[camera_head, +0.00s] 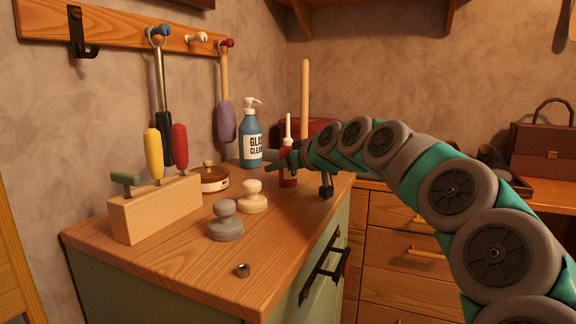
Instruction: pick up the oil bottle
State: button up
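The oil bottle appears to be the small dark red bottle (289,179) with a tall white nozzle, upright near the back right of the wooden counter. My arm reaches in from the right and partly covers it. My gripper (299,177) is at the bottle: a dark green finger shows across its upper left side and a dark finger part shows to its right. The fingers look spread apart, with the bottle between or just behind them. Contact cannot be made out.
A blue glass cleaner bottle (251,137) stands just left of it. The counter (180,255) also holds a round tin (212,180), two knobbed weights, a metal nut (243,270) and a wooden block (158,207) with tools. The front counter is mostly clear.

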aim_at(282, 151)
grip_shut()
jog(key=shift+r, duration=0.1)
dwell(0.6)
jog(key=shift+r, duration=1.75)
jog(key=s+d, duration=0.3)
jog(key=s, duration=0.1)
jog(key=s+d+r+b, duration=0.1)
jog(key=s+d, duration=0.6)
jog(key=s, duration=0.1)
jog(key=shift+s+d+r+b, duration=0.15)
jog(key=shift+b, duration=0.25)
jog(key=shift+c, duration=0.4)
grip_release()
grip_shut()
